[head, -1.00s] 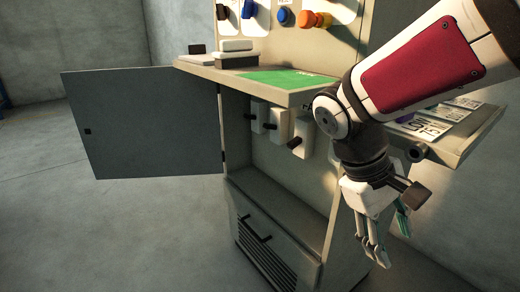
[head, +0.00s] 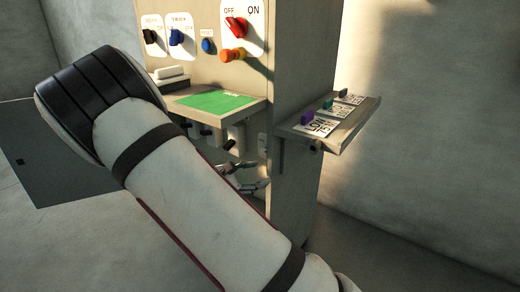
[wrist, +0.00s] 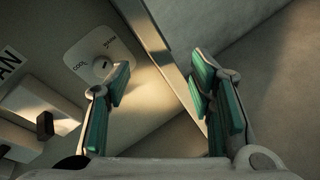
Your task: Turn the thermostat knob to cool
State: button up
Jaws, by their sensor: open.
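The knob lies just beyond the left finger, not between the fingers. In the head view my gripper (head: 247,177) is just below the plate, partly hidden by my arm.
White boxes with dark levers (head: 233,139) hang left of the plate. A green-topped shelf (head: 215,102) juts out above. A side shelf (head: 350,122) with labelled cards projects right. The open door (head: 60,160) is at the left. Floor is free at the right.

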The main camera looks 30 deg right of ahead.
aim_at(264, 153)
jog(key=w+a+f+n+t+h+p, duration=0.1)
jog(key=w+a+f+n+t+p, duration=0.1)
jog(key=w+n+t, duration=0.4)
jog(key=shift+g, duration=0.4)
jog(key=x, duration=0.4)
jog(key=b+x, duration=0.1)
jog(key=x, duration=0.4)
jog(key=b+x, duration=0.1)
jog(key=x, duration=0.3)
jog(key=shift+w+d, duration=0.2)
jog(key=shift+w, duration=0.35)
jog(key=shift+c, duration=0.3)
jog(key=c, duration=1.1)
